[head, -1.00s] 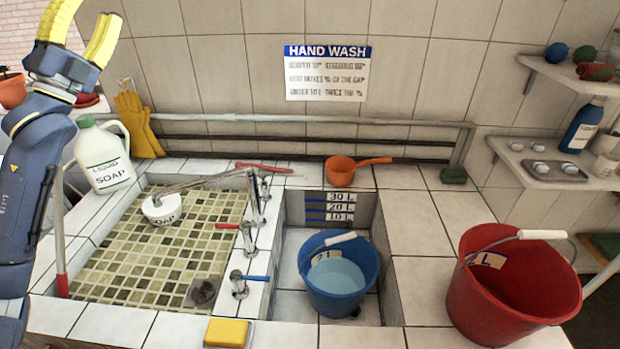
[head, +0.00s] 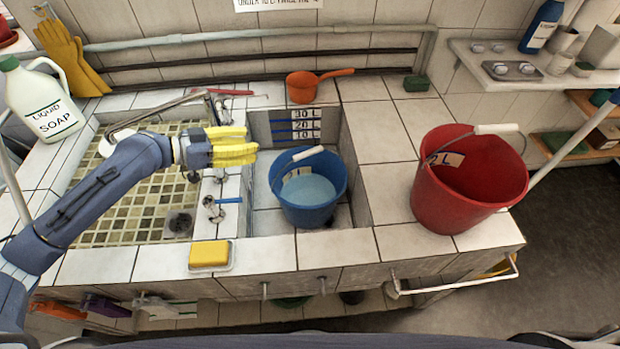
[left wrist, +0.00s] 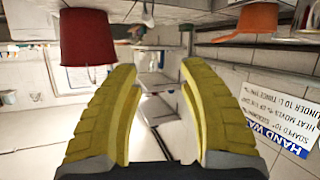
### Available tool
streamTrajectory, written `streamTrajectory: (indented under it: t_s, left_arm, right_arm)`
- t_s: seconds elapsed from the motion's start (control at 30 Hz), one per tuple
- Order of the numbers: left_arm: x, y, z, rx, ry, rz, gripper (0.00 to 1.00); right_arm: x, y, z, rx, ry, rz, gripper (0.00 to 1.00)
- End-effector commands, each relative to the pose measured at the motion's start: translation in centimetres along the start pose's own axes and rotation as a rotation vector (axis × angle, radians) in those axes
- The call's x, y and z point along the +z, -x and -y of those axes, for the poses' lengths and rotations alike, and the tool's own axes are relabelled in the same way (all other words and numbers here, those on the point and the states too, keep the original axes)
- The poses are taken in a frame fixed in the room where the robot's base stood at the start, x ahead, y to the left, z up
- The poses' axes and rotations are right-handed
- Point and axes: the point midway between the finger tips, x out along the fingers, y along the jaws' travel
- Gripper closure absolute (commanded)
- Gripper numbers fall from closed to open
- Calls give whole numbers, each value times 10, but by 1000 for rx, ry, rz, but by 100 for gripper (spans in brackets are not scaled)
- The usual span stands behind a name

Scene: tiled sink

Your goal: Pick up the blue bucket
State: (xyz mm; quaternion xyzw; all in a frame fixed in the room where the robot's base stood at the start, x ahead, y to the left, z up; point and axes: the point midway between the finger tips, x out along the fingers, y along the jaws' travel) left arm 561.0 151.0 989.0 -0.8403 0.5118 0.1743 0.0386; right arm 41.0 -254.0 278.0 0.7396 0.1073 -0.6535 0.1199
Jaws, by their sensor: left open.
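The blue bucket (head: 308,190) stands upright in the small tiled basin right of the sink grid in the head view. It holds water, and its pale handle grip (head: 307,153) rests over the far rim. My left gripper (head: 256,147), with yellow fingers, is open and empty. In the head view it shows left of the bucket and apart from it, over the taps. The left wrist view shows both yellow fingers (left wrist: 160,95) spread with nothing between them; I cannot make out the blue bucket there. My right gripper is not in view.
A red bucket (head: 468,185) stands on the tiles at right; it also shows in the left wrist view (left wrist: 88,38). An orange dipper (head: 303,88) lies behind the basin. A yellow sponge (head: 209,254) sits at the front edge. A soap jug (head: 40,100) stands at left.

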Motion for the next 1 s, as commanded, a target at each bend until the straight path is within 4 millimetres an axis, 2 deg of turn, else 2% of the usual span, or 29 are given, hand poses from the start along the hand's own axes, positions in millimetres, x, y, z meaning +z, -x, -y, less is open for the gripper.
streamTrajectory:
  t_s: [0.03, 0.1, 0.2, 0.7, 1.0]
  left_arm:
    - [11, -2, -4, 16, 31, 22, 59]
    - [21, -4, -9, 31, 58, 42, 59]
    - [28, -11, -12, 41, 76, 54, 59]
    - [31, -91, -16, 41, 76, 51, 59]
    - [32, -121, -16, 40, 75, 52, 59]
  right_arm:
    - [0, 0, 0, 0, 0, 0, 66]
    - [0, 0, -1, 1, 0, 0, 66]
    - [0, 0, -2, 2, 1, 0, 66]
    - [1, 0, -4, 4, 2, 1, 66]
    - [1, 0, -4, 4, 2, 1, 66]
